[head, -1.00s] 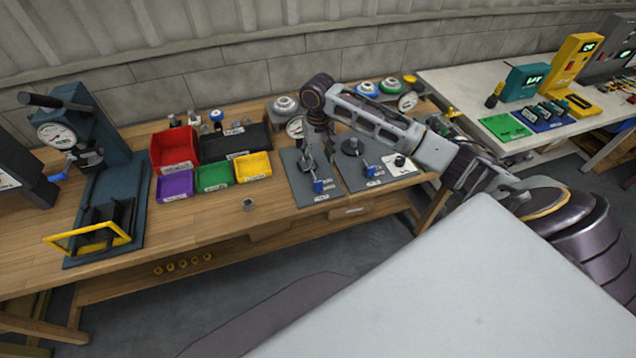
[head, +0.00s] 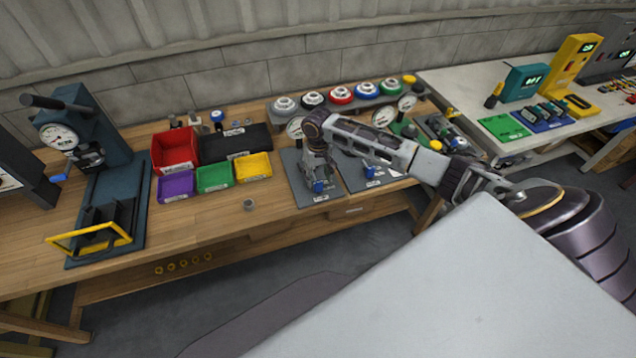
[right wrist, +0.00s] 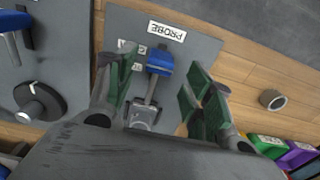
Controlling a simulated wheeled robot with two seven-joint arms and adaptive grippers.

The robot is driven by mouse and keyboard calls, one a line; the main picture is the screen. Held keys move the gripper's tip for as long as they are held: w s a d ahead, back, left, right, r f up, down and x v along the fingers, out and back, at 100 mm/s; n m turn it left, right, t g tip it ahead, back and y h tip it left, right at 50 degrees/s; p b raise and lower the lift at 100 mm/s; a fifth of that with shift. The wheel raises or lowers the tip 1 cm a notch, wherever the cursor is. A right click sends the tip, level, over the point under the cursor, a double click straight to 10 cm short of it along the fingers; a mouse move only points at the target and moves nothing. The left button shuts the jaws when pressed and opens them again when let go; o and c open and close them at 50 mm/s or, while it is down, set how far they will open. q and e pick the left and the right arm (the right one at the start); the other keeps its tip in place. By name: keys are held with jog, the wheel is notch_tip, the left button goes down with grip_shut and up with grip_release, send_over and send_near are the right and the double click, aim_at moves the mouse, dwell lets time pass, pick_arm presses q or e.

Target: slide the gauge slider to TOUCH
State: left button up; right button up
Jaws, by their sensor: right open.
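A grey plate labelled PROBE (right wrist: 205,45) bears a lever-like part with a blue handle (right wrist: 160,58) on a metal stem; I cannot tell whether this is the gauge slider. No TOUCH mark is readable. In the head view the blue handle (head: 319,186) shows just below my right gripper (head: 318,172). In the right wrist view my right gripper (right wrist: 160,66) is open, with its green-padded fingers spread to either side of the handle. It holds nothing. A round dial gauge (head: 295,128) stands behind the plate. My left gripper is not in view.
A neighbouring plate (right wrist: 70,55) carries a black knob (right wrist: 38,102) and another blue handle (right wrist: 9,22). Red (head: 174,150), purple (head: 174,187), green (head: 214,178) and yellow (head: 253,167) bins stand to the left. A small metal cup (head: 249,204) sits near the front edge.

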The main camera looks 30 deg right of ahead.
aim_at(318, 182)
jog(key=shift+f, duration=2.25)
grip_shut()
